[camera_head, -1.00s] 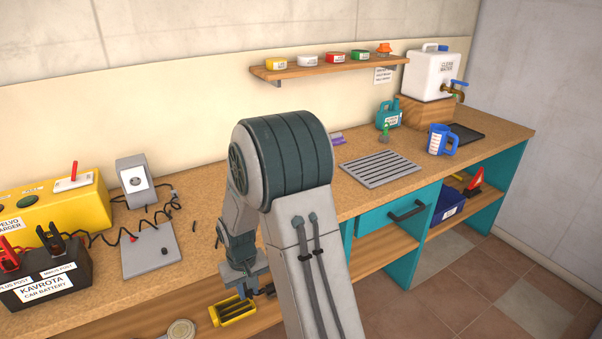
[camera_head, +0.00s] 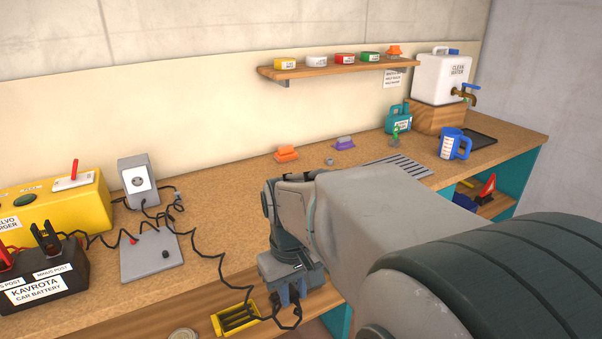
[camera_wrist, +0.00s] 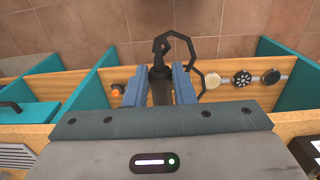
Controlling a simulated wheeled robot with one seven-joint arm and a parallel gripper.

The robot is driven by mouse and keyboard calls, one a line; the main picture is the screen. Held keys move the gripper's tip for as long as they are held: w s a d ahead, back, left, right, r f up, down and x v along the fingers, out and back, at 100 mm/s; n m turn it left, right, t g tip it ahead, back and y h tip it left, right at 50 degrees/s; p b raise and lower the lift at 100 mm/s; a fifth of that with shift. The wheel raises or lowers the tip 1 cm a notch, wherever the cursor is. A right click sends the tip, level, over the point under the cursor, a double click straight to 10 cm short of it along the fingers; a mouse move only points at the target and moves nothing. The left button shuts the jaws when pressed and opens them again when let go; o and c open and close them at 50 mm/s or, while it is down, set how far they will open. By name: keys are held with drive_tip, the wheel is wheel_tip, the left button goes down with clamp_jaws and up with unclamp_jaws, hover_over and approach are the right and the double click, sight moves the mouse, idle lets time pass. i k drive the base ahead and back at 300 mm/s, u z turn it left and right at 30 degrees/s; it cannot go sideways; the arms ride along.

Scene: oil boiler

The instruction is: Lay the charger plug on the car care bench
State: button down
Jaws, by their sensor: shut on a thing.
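My gripper (camera_head: 290,292) points down in front of the bench's front edge, below the top's level. Its blue fingers are shut on the charger plug (camera_wrist: 161,88), a black piece with a looping black cord in the wrist view. In the head view the plug is mostly hidden by my gripper. The cord (camera_head: 220,262) runs from it up over the bench edge, across the top toward the yellow charger (camera_head: 70,207) at left. The car care bench (camera_head: 215,198) has a tan speckled top.
A battery (camera_head: 45,278), grey plate (camera_head: 150,262) and socket box (camera_head: 137,183) crowd the left. Orange (camera_head: 286,153) and purple (camera_head: 343,143) brushes lie farther back. The middle top is mostly clear. A yellow slotted tray (camera_head: 236,320) sits below the front edge.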

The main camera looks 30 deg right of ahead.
sight(218, 236)
drive_tip(key=i, duration=0.9)
